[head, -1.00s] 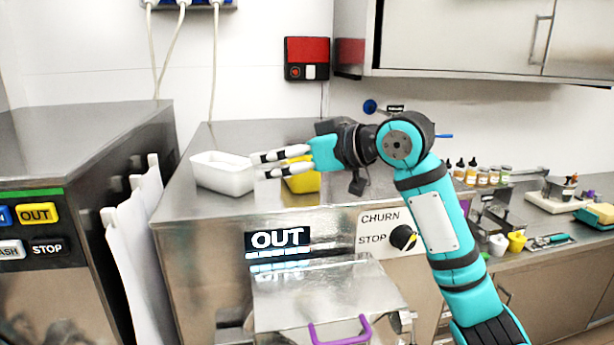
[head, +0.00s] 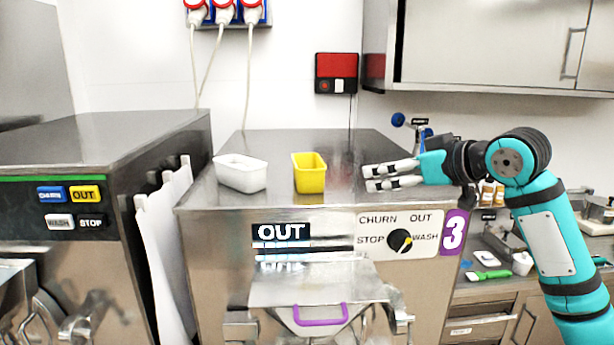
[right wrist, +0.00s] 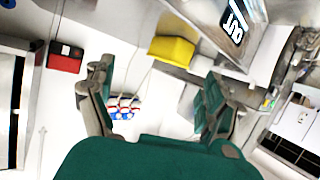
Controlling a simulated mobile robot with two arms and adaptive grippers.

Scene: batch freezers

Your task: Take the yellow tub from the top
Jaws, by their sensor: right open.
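The yellow tub (head: 311,180) stands upright on the steel top of the middle machine (head: 280,145), near its front. It also shows in the right wrist view (right wrist: 172,50), beyond the fingers. My right gripper (head: 365,178) is to the right of the tub with its fingers pointing left at it, apart from it by a small gap. In the right wrist view the two fingers are spread wide and nothing is between them (right wrist: 155,85). My left gripper is not in view.
A white tub (head: 240,175) stands left of the yellow one. The machine's front has a black knob (head: 399,240) and a chute with a purple handle (head: 320,316). Another machine (head: 90,150) is at the left. A wall cabinet (head: 480,45) hangs at the right. The top behind the tubs is clear.

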